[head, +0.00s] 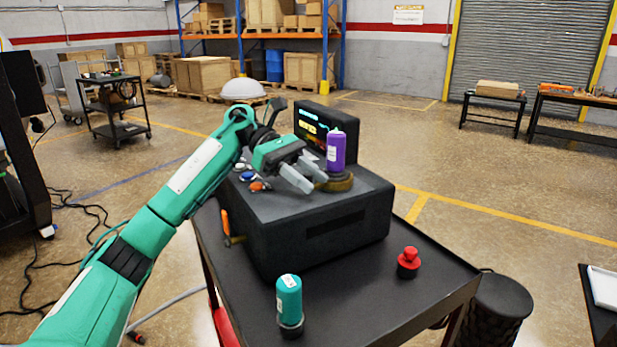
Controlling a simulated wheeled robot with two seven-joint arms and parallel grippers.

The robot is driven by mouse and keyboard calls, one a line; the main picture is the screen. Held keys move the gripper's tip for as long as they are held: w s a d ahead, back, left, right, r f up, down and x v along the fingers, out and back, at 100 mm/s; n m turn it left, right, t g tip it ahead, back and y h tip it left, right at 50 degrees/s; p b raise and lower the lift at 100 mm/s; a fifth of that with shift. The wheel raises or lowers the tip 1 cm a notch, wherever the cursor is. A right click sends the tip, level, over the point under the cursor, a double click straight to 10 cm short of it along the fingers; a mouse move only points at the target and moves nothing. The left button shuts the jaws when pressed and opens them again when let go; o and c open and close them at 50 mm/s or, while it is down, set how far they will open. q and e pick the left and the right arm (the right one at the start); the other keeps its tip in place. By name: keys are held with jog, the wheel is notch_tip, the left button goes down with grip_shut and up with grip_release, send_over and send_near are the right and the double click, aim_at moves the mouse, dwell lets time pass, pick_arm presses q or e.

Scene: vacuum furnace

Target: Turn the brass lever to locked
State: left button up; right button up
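A black furnace box (330,228) stands on a dark cart. On its left side is an upright orange handle (226,222) with a brass-coloured piece at its lower end; it looks like the brass lever, but I cannot read its locked or unlocked marking. My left gripper (306,180) is over the box top, its two grey fingers apart with nothing visible between them. It is up and to the right of the handle, not touching it. My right gripper is not in view.
Coloured knobs (247,176) sit on the box top, left of my gripper, and a lit display (312,128) stands behind. A teal bottle (289,300) and a red button-like piece (408,262) stand on the cart top (350,305).

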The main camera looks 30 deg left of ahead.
pick_arm(q)
jog(key=shift+a, duration=0.1)
